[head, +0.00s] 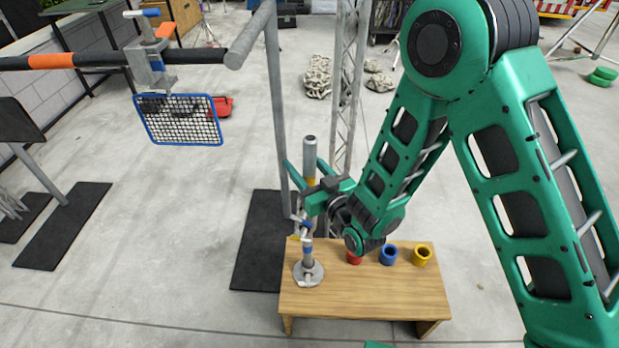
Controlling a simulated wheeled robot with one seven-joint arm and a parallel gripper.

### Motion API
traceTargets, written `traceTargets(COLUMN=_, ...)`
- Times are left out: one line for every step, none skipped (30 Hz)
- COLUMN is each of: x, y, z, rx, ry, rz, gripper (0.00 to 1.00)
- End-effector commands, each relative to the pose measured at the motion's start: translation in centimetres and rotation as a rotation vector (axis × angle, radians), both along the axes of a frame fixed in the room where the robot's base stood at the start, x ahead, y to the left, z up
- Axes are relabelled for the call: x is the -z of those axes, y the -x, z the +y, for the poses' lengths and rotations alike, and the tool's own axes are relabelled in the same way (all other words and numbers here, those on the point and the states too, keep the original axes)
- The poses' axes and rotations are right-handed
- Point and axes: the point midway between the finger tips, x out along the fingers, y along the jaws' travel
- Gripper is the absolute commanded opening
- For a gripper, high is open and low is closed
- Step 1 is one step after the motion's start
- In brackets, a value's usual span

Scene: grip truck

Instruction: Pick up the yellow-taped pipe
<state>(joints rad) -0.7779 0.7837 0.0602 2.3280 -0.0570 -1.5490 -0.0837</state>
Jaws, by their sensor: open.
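The yellow-taped pipe (313,162) stands about upright near the middle of the head view. It is grey with a dark open top, and a yellow band shows below its middle. My gripper (305,172) is open, with a green finger showing on each side of the pipe near the band. Whether either finger touches the pipe cannot be told. The pipe's lower part is hidden or merges with the clamps and my gripper. A short stand with blue bands and a round grey base (308,273) is below it on the wooden bench (360,300).
Red (354,258), blue (388,255) and yellow (421,255) tape rolls sit on the bench, right of the stand. A tall grey pole (277,100) and a truss (346,90) rise close behind. A blue-framed grid (180,120) hangs at left. Open floor lies around.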

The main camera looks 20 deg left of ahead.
Motion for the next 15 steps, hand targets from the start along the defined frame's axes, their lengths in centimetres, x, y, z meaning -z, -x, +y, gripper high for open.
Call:
traceTargets(x=-0.03, y=-0.25, z=0.23, rx=0.000, ry=-0.001, rz=-0.001, gripper=0.48)
traceTargets(x=-0.02, y=-0.31, z=0.32, rx=0.000, ry=-0.001, rz=-0.001, gripper=0.48)
traceTargets(x=-0.01, y=-0.38, z=0.39, rx=0.000, ry=0.000, rz=0.000, gripper=0.48)
traceTargets(x=0.00, y=-0.40, z=0.42, rx=0.000, ry=0.000, rz=0.000, gripper=0.48)
traceTargets(x=0.00, y=-0.41, z=0.43, rx=0.000, ry=0.001, rz=0.001, gripper=0.48)
traceTargets(x=0.00, y=-0.40, z=0.42, rx=0.000, ry=0.001, rz=0.000, gripper=0.48)
traceTargets(x=0.00, y=-0.39, z=0.42, rx=0.000, ry=0.001, rz=0.000, gripper=0.48)
traceTargets(x=0.00, y=-0.39, z=0.42, rx=0.000, ry=0.001, rz=0.000, gripper=0.48)
traceTargets(x=0.00, y=-0.38, z=0.41, rx=0.000, ry=0.001, rz=0.001, gripper=0.48)
traceTargets(x=0.00, y=-0.37, z=0.42, rx=0.000, ry=0.001, rz=0.001, gripper=0.41)
traceTargets(x=0.00, y=-0.37, z=0.42, rx=-0.001, ry=0.001, rz=-0.001, gripper=0.34)
traceTargets(x=0.00, y=-0.37, z=0.42, rx=-0.001, ry=0.000, rz=0.000, gripper=0.24)
traceTargets(x=0.00, y=-0.37, z=0.42, rx=-0.001, ry=0.001, rz=-0.001, gripper=0.17)
traceTargets(x=0.00, y=-0.37, z=0.42, rx=-0.001, ry=0.001, rz=-0.001, gripper=0.10)
traceTargets(x=-0.01, y=-0.37, z=0.41, rx=-0.001, ry=0.001, rz=-0.001, gripper=0.00)
